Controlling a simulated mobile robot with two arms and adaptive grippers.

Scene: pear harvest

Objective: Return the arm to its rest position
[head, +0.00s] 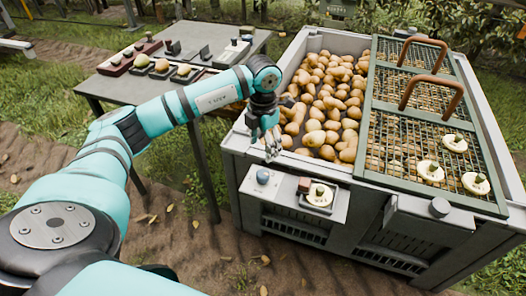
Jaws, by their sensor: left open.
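My left arm, teal and dark grey, comes in from the lower left. My left gripper (270,143) is open and points down at the near left edge of the large grey crate (240,140). Nothing shows between its fingers, which are small in this view. Yellow-brown pears (325,105) fill the crate's left part, just right of the gripper. My right gripper is not in view.
A green mesh lid (415,120) with two brown handles covers the crate's right part, with several pale discs on it. A small shelf (290,197) juts from the crate's front. A grey table (130,85) with trays stands behind my arm.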

